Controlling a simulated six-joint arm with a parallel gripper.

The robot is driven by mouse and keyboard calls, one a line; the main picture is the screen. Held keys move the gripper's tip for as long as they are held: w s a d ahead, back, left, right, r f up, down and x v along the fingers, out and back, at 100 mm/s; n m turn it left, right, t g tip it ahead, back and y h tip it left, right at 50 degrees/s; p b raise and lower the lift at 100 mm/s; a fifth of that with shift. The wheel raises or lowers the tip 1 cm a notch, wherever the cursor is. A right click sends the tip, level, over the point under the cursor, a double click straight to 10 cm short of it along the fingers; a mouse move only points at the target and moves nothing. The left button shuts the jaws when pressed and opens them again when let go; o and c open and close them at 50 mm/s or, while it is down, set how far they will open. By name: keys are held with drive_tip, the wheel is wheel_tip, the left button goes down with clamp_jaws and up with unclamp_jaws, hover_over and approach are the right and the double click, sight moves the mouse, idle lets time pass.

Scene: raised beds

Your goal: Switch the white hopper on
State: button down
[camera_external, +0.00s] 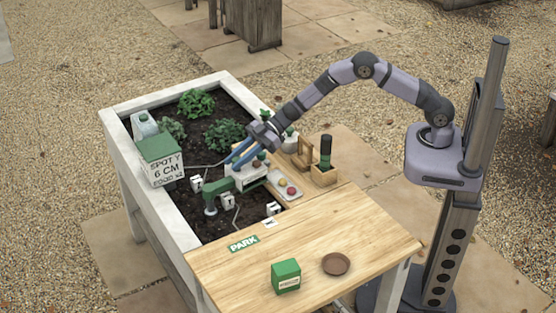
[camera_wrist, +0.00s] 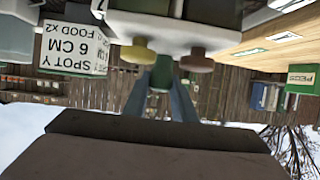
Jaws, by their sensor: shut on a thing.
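The white hopper (camera_external: 250,176) stands at the right side of the planting bed, with a green spout-like part (camera_external: 215,188) beside it. In the wrist view, which is upside down, a white body (camera_wrist: 110,22) fills the top, with a yellow knob (camera_wrist: 137,52) and a brownish-red knob (camera_wrist: 197,61) on it. My gripper (camera_external: 240,157) is down at the hopper's top. In the wrist view its blue fingers (camera_wrist: 161,84) are closed around a green knob (camera_wrist: 162,71) between the other two. The fingers partly hide the knob, and its setting cannot be read.
A sign box reading "SPOTY 6 CM FOOD x2" (camera_external: 163,169) and a white jug (camera_external: 143,126) stand at the bed's left. A tray with red and yellow round pieces (camera_external: 286,187) and a wooden holder (camera_external: 324,174) are right. The front tabletop holds a green box (camera_external: 286,277) and brown saucer (camera_external: 336,264).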

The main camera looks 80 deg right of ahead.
drive_tip(key=shift+w+d+r+n+g+y+p, duration=0.2)
drive_tip(key=shift+w+n+g+y+p, duration=0.1)
drive_tip(key=shift+w+n+g, duration=0.1)
drive_tip(key=shift+w+d+r+n+g+y+p, duration=0.1)
drive_tip(key=shift+w+d+n+g+y+p, duration=0.05)
drive_tip(key=shift+w+n+g+y+p, duration=0.2)
drive_tip(key=shift+w+d+f+n+g+y+b, duration=0.1)
drive_tip(key=shift+w+n+g+y+b, duration=0.1)
drive_tip(key=shift+w+n+g+b, duration=0.2)
drive_tip(key=shift+w+d+n+g+y+b, duration=0.15)
drive_tip(key=shift+w+n+g+b, duration=0.1)
drive_tip(key=shift+b, duration=0.25)
drive_tip(key=shift+w+d+n+g+b, duration=0.1)
drive_tip(key=shift+n+g+b, duration=0.2)
drive_tip(key=shift+g+b, duration=0.15)
drive_tip(key=c, duration=1.5)
unclamp_jaws()
drive_tip(key=shift+o, duration=0.2)
drive_tip(key=shift+d+f, duration=0.1)
drive_tip(key=shift+d, duration=0.15)
drive_tip(key=b+v, duration=0.1)
drive_tip(key=v, duration=0.6)
